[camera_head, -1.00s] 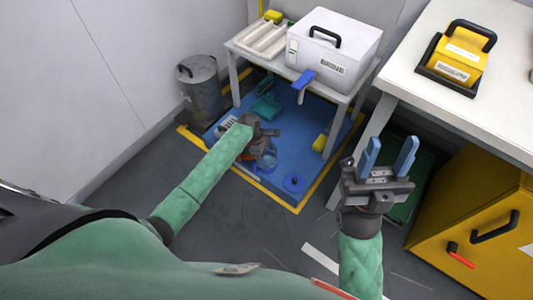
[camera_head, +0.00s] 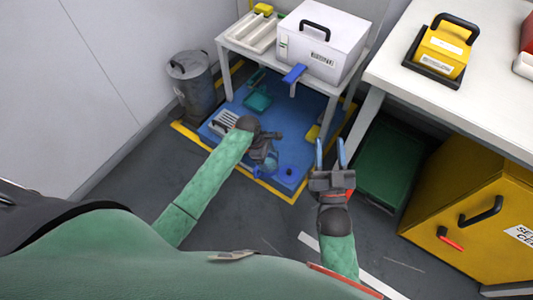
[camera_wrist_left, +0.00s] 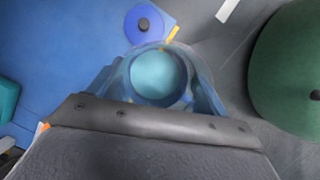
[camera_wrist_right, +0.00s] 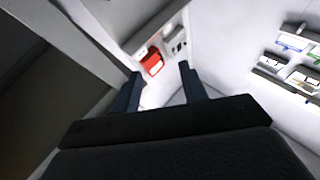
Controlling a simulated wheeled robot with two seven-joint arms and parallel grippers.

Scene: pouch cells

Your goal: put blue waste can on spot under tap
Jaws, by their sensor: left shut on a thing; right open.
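The blue waste can (camera_head: 264,169) is in my left gripper (camera_head: 268,160), over the front part of the blue mat. In the left wrist view I look into the open top of the can (camera_wrist_left: 158,75), between the two fingers of my left gripper (camera_wrist_left: 157,90). Whether its base touches the mat cannot be told. The blue tap (camera_head: 294,74) sticks out from the front of the white box (camera_head: 318,42) on the small table. The floor spot under it is not clearly marked. My right gripper (camera_head: 330,153) is open and empty, right of the mat.
A round blue disc with a dark knob (camera_head: 289,172) lies beside the can. The blue mat (camera_head: 285,115) also bears a teal dustpan-like thing (camera_head: 257,101) and a yellow item (camera_head: 312,133). A grey bin (camera_head: 193,85), a green bin (camera_head: 390,165) and a yellow cabinet (camera_head: 470,210) flank it.

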